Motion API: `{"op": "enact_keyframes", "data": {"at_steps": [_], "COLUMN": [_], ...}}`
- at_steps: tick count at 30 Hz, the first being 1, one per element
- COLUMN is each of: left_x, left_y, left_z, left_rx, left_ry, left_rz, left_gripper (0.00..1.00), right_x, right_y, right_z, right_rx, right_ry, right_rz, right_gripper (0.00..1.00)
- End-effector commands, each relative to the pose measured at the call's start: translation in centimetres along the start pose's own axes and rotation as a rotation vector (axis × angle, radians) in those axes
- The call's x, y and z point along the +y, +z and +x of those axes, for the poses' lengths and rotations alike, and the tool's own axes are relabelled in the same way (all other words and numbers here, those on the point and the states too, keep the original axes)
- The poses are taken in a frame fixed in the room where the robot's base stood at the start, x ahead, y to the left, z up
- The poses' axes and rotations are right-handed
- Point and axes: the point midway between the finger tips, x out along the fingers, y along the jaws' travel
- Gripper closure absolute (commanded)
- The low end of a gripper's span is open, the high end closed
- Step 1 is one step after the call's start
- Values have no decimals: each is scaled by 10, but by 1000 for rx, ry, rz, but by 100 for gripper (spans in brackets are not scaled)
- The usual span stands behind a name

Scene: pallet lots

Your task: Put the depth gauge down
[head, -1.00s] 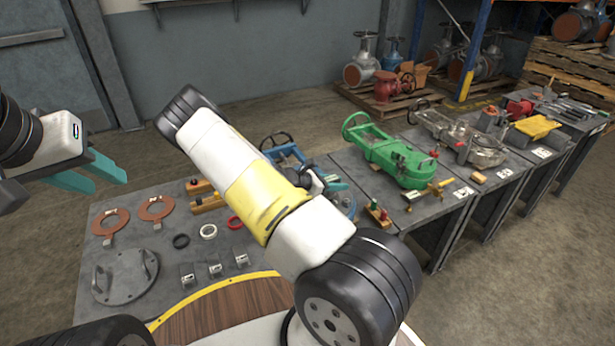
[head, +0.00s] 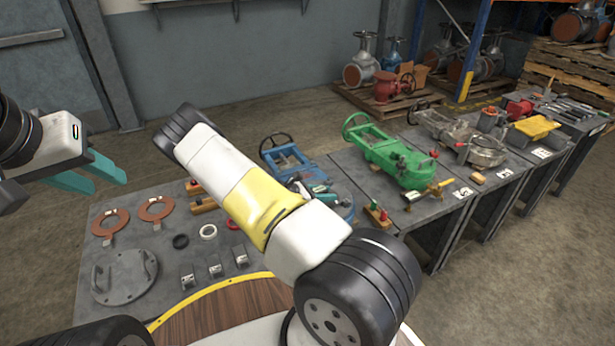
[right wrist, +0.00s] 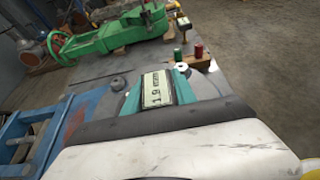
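The depth gauge (right wrist: 157,88) shows in the right wrist view as a dark-framed pale display with digits on it. It sits between the teal fingers of my right gripper (right wrist: 156,90), which look shut on it. In the head view my right gripper (head: 318,191) is over the blue valve body (head: 335,200), partly hidden behind my own forearm. Whether the gauge touches anything below is hidden. My left gripper (head: 108,180) is empty, its teal fingers apart, above the left end of the near bench.
The near grey bench (head: 110,235) holds copper rings (head: 110,222), a round flanged plate (head: 125,277), small rings and metal blocks. A green valve body (head: 390,155) and a wooden block with red and green pegs (head: 378,215) stand on the bench to the right.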

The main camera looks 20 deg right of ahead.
Motion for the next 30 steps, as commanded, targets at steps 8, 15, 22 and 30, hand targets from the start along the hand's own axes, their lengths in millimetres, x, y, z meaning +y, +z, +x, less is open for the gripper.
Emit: {"op": "enact_keyframes", "data": {"at_steps": [8, 15, 22, 30], "left_x": [0, 0, 0, 0], "left_y": [0, 0, 0, 0], "left_z": [0, 0, 0, 0], "left_rx": [0, 0, 0, 0], "left_ry": [0, 0, 0, 0], "left_rz": [0, 0, 0, 0], "left_gripper": [64, 64, 64, 64], "right_x": [0, 1, 1, 1], "right_y": [0, 2, 2, 2], "right_z": [0, -7, -51, -103], "right_rx": [0, 1, 2, 2], "right_ry": [0, 2, 4, 2], "right_rz": [0, 0, 1, 1], "right_gripper": [47, 47, 47, 47]}}
